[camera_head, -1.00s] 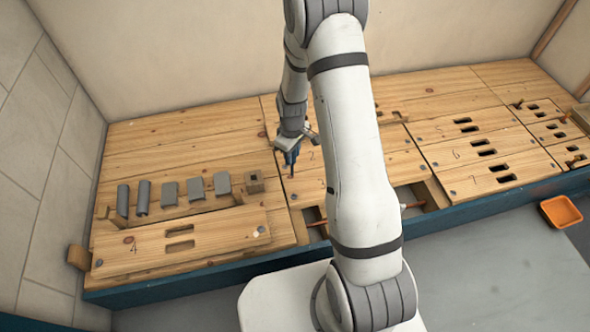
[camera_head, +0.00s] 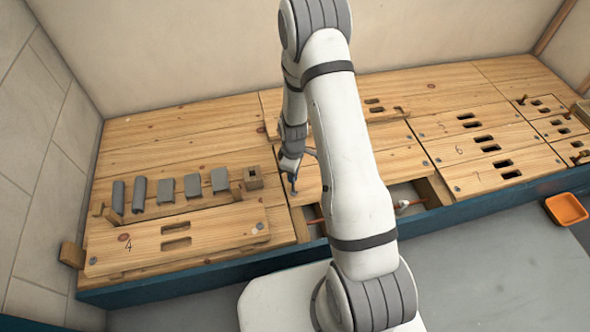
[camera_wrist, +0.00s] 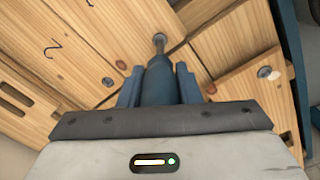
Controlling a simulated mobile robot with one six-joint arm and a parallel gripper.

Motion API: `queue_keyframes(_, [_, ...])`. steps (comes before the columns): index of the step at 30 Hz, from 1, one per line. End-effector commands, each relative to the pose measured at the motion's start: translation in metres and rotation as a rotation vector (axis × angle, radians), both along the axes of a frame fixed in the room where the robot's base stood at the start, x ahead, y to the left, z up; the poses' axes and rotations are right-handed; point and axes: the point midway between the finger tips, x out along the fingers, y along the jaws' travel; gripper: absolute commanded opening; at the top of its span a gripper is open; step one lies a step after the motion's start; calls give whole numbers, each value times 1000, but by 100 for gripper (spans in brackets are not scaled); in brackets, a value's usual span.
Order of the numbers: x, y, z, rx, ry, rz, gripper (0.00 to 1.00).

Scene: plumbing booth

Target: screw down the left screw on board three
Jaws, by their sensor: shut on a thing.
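My gripper (camera_head: 291,170) is shut on a blue screwdriver-like tool (camera_wrist: 158,82), which also shows in the head view (camera_head: 293,184). Its tip points down at the left end of a wooden board just right of board four. A round metal head (camera_wrist: 158,38) shows at the tool's tip, near a board seam; I cannot tell whether tool and screw touch. Another screw (camera_wrist: 108,82) sits in a board nearby. The board marked "2" (camera_wrist: 30,55) is at the left of the wrist view. The numeral three is not visible; my arm hides much of that area.
Board four (camera_head: 210,240), with a screw at each end, lies at the left front. Several grey blocks (camera_head: 166,190) stand behind it. An open recess (camera_head: 408,196) with pipe is at the front edge. An orange tray (camera_head: 566,209) is at the right.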

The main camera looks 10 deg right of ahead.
Motion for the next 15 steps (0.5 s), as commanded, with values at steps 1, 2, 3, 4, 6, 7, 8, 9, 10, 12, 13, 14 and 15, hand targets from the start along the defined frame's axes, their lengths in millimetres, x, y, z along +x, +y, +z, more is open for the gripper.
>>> queue_keyframes(1, [0, 0, -6, 0, 0, 0, 6])
queue_keyframes(2, [0, 0, -8, 0, 0, 0, 6])
queue_keyframes(3, [0, 0, -11, 0, 0, 0, 6])
queue_keyframes(4, [0, 0, -13, 0, 0, 0, 6])
queue_keyframes(6, [0, 0, -18, 0, 0, 0, 6])
queue_keyframes(7, [0, 0, -20, 0, 0, 0, 6])
queue_keyframes(8, [0, 0, -22, 0, 0, 0, 6])
queue_keyframes(9, [0, 0, -25, 0, 0, 0, 6])
queue_keyframes(10, [0, 0, -27, 1, 1, 0, 6])
queue_keyframes(12, [0, 0, -29, 0, 0, -24, 6])
queue_keyframes(13, [0, 0, -27, 0, 0, -71, 6])
queue_keyframes(14, [0, 0, -27, 0, 0, -113, 6])
queue_keyframes(15, [0, 1, -27, 0, 0, -169, 6])
